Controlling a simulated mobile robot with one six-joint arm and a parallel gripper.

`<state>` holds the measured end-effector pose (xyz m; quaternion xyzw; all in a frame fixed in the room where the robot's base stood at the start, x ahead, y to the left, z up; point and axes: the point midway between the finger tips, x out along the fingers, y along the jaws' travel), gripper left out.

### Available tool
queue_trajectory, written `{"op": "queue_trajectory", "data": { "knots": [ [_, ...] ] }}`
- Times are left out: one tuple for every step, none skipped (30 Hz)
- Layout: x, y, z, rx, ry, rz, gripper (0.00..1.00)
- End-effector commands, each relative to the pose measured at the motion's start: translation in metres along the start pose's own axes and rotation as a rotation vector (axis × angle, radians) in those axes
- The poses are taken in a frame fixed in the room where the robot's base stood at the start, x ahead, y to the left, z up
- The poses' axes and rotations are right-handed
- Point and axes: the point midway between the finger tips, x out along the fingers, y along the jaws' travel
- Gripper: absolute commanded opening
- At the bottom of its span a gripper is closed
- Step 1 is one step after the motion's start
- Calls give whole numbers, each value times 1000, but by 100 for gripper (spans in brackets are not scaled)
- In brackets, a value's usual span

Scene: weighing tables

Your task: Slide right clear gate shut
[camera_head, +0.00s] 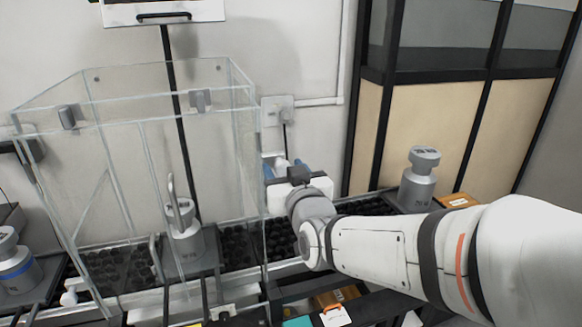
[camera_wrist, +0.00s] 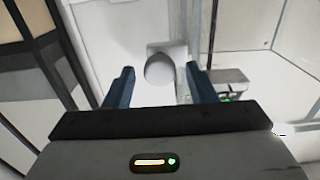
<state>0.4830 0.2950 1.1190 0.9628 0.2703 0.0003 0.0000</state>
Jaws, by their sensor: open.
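A clear box (camera_head: 140,118) with transparent walls stands on the bench at the left of the head view. Its right-hand side (camera_head: 246,150) faces my gripper. The panes overlap, so I cannot tell which one is the right gate or how far it stands open. My gripper (camera_head: 283,166) is just right of the box, seen from behind, with blue fingers pointing towards the wall. In the wrist view, its two fingers (camera_wrist: 160,72) are wide apart with nothing held between them. Clear panes of the box (camera_wrist: 268,50) show right of the fingers there.
A grey weight (camera_head: 183,232) stands inside the box, another (camera_head: 15,265) at far left, and a third (camera_head: 419,180) on the right. A wall socket (camera_head: 277,108) with a cable is behind my gripper. Beige panels (camera_head: 430,125) with black frames are at the back right.

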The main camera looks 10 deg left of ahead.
Motion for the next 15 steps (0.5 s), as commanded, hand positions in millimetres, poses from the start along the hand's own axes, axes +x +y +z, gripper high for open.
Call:
{"op": "queue_trajectory", "data": {
  "knots": [
    [2,0,0,0,0,0,51],
    [2,0,0,0,0,0,51],
    [3,0,0,0,0,0,51],
    [3,0,0,0,0,0,51],
    [3,0,0,0,0,0,51],
    [3,0,0,0,0,-1,51],
    [3,0,0,0,0,-1,51],
    [3,0,0,0,0,-1,51],
    [3,0,0,0,0,-1,51],
    [3,0,0,0,0,-1,48],
    [3,0,0,0,-1,-1,46],
    [2,0,0,0,-1,-1,43],
    [2,0,0,0,-1,-1,40],
    [2,0,0,0,-1,-1,38],
    [2,0,0,0,-1,-1,34]
  ]
}}
